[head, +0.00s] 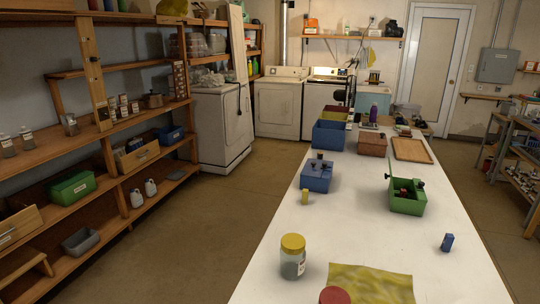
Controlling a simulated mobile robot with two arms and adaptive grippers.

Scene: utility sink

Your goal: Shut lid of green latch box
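The green latch box (407,209) stands on the long white table, right of the middle in the head view. Its lid (392,181) appears to stand up on the left side of the box, seen nearly edge-on, so the box is open. Small dark and reddish items (405,192) show inside, not clear enough to name. A dark knob or latch part shows near the lid and another near the box's far right rim. Neither of my grippers is in view.
A blue box (316,177) stands left of the green box, with a small yellow item (304,197) before it. A yellow-lidded jar (292,257), yellow cloth (370,284) and red round item (335,295) are nearer. A small blue item (447,242) is at right. Table between is clear.

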